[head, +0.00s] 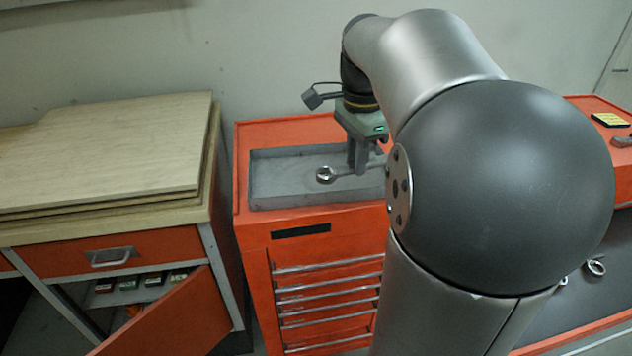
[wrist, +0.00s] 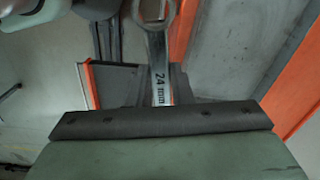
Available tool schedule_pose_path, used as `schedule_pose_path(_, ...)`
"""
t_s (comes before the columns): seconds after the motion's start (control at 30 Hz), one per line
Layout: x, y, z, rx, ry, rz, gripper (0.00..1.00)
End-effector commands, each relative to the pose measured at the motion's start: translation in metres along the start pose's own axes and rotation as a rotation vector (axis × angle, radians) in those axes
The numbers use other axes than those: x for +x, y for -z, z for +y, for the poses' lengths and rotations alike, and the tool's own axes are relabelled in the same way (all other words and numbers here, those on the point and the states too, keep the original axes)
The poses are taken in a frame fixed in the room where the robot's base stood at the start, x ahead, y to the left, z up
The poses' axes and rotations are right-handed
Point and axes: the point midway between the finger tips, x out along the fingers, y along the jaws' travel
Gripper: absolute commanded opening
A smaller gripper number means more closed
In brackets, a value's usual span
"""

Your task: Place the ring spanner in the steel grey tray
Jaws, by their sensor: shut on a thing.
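The ring spanner (head: 325,175) is a shiny steel tool with a ring end, held roughly level in my gripper (head: 358,168). Its handle, marked "24 mm", shows in the wrist view (wrist: 158,65). The steel grey tray (head: 271,187) is a shallow rectangular tray on top of an orange drawer cabinet. My gripper points down over the tray and is shut on the spanner's handle. The spanner appears over the tray's floor; I cannot tell whether it touches it. My arm hides the handle's far end and the tray's right side.
The orange cabinet (head: 300,240) has several drawers below the tray. To the left, wooden boards (head: 110,150) lie on a bench with an open orange door (head: 170,320). A yellow block (head: 609,119) lies on an orange top at right, and metal rings (head: 595,267) lie lower down.

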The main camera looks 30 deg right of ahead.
Motion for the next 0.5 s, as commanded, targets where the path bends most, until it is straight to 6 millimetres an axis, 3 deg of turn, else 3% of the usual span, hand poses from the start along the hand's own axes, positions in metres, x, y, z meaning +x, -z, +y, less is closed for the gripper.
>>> schedule_pose_path(0.1, -0.002, 0.012, 0.014, 0.148, 0.002, 0.001, 0.00)
schedule_pose_path(0.2, 0.000, 0.017, 0.009, 0.193, -0.001, 0.000, 0.00)
schedule_pose_path(0.5, 0.029, 0.023, -0.060, 0.195, -0.004, 0.000, 0.00)
